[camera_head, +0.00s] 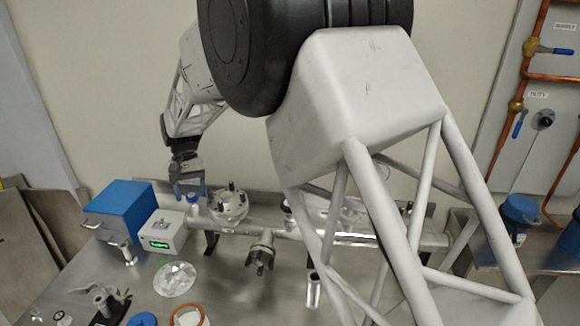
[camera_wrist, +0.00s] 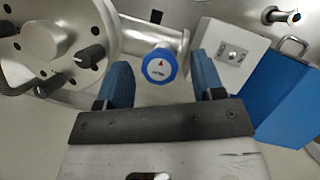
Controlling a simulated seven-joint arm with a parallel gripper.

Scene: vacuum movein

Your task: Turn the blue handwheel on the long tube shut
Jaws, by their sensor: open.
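The blue handwheel (camera_wrist: 160,67) has a white centre with a small red mark. It shows between my two fingertips in the wrist view, with a visible gap on each side. The long steel tube (camera_head: 262,231) lies across the bench, and the handwheel is at its left end. In the head view the handwheel is small and partly lost beside my fingers. My gripper (camera_wrist: 161,70) has blue fingers and is open and empty. In the head view my gripper (camera_head: 188,187) points down over the tube's left end. I cannot tell how far the fingertips reach down beside the wheel.
A blue box (camera_head: 118,210) and a white display unit (camera_head: 163,236) with a green screen stand close left. A round bolted flange (camera_head: 229,205) is close right. A clear dish (camera_head: 175,279) lies in front. My arm hides much of the tube's right part.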

